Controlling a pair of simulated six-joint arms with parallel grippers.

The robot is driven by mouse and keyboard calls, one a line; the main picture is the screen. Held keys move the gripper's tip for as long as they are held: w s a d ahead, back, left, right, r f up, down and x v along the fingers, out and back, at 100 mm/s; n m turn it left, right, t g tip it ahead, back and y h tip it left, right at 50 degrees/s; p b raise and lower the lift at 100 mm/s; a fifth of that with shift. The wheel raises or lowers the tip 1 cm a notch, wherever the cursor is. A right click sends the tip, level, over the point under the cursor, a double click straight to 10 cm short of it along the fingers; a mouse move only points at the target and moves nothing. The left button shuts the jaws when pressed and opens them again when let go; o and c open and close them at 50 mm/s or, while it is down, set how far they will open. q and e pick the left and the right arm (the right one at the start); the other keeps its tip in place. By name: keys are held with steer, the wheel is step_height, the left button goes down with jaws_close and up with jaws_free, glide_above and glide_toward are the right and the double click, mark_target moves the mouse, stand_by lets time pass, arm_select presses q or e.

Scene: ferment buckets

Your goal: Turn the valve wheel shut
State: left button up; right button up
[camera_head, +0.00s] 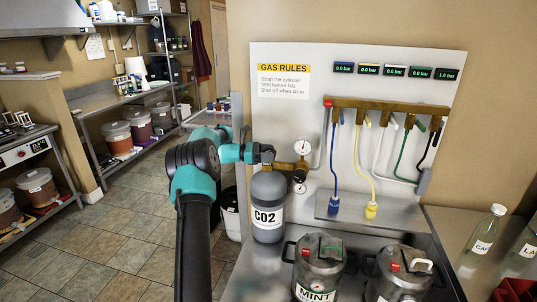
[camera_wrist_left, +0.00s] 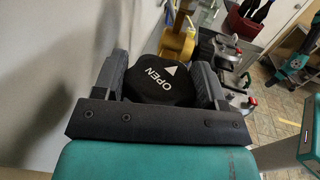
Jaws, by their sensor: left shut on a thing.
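The valve wheel (camera_wrist_left: 157,80) is a black knob with the word OPEN and a white arrow on its face. It sits on top of the grey CO2 cylinder (camera_head: 268,190), beside the brass regulator. My left gripper (camera_head: 264,154) reaches it from the left and is shut on the wheel. In the left wrist view one finger of the gripper (camera_wrist_left: 157,78) lies on each side of the wheel. In the head view the gripper hides most of the wheel. Teal and black parts of my right arm show at the right of the wrist view; its jaws are not clear.
A brass regulator (camera_head: 301,167) with round gauges sits right of the valve. A brass manifold (camera_head: 385,108) with coloured hoses hangs on the white panel under several displays. Metal kegs (camera_head: 319,262) stand in front, right of the cylinder. Glass bottles (camera_head: 482,240) stand far right.

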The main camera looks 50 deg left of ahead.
arm_select(q)
steer(key=shift+m+g+h, duration=1.8)
steer(key=shift+m+g, duration=0.2)
steer(key=shift+g, duration=0.6)
steer(key=o, duration=0.9)
steer(key=shift+r, duration=1.85)
steer(key=shift+s+d+r, duration=0.2)
steer(key=shift+s+d, duration=1.6)
steer(key=shift+d, duration=0.2)
steer(key=shift+s+d+r, duration=0.25)
steer(key=shift+s+d, duration=1.5)
steer(key=shift+d, duration=0.25)
steer(key=shift+s+d+r, duration=0.2)
steer(key=shift+s+d, duration=1.6)
steer(key=shift+d, duration=0.2)
